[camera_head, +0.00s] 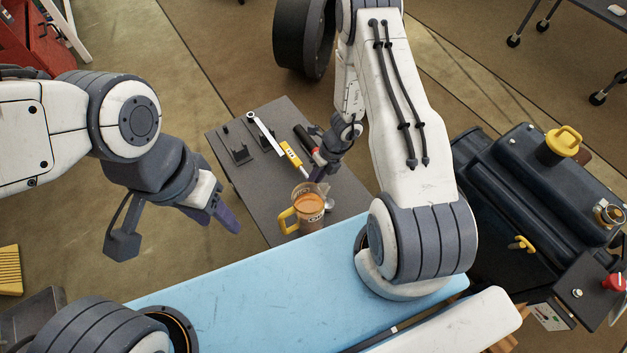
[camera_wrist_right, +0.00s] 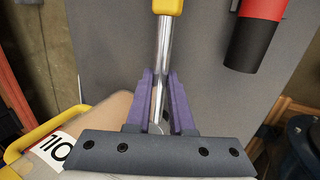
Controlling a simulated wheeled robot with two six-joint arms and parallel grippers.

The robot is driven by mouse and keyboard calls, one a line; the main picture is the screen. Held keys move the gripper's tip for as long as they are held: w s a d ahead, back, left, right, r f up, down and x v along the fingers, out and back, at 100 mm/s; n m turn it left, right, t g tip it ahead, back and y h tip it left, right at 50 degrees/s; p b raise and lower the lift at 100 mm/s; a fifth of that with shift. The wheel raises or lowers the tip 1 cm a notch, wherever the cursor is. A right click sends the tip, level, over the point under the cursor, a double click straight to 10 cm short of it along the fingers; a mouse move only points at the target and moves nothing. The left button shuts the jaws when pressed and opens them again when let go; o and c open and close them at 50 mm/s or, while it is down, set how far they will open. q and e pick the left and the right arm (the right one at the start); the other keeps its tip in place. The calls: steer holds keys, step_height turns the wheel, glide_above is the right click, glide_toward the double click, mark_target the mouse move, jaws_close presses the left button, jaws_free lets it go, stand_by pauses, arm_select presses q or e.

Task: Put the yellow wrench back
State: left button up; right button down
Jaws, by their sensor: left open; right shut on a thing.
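The yellow wrench (camera_head: 290,155) has a pale ring-ended shank, a yellow grip and a short bright metal end. It extends over the grey table in the head view. In the right wrist view its metal shaft (camera_wrist_right: 163,50) runs between the purple fingers of my right gripper (camera_wrist_right: 160,100), which is shut on it below the yellow part. My right gripper (camera_head: 319,172) is small and partly hidden in the head view. My left gripper (camera_head: 222,213) is open and empty, left of the table. I cannot tell whether the wrench touches the table.
A dark holder (camera_head: 239,154) stands on the grey table (camera_head: 345,190) left of the wrench. A red and black tool (camera_wrist_right: 255,30) lies right of the wrench. A clear mug (camera_head: 309,206) with brown contents and a yellow handle stands near the front edge, close to my right gripper.

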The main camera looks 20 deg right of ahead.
steer(key=c, duration=0.8)
jaws_free()
steer(key=shift+r, duration=0.1)
steer(key=p+v, duration=0.5)
steer(key=v, duration=0.7)
steer(key=a+r+n, duration=1)
steer(key=r+n, duration=0.2)
steer(key=s+a+r+n+h, duration=0.1)
steer(key=s+a+r+n, duration=0.3)
steer(key=s+r+n, duration=0.4)
steer(key=s+a+r+n+h, duration=0.2)
steer(key=s+r+n, duration=0.7)
steer(key=n, duration=1.2)
steer(key=shift+s+a+h, duration=0.3)
steer(key=shift+s+a, duration=0.85)
steer(key=shift+a, duration=0.1)
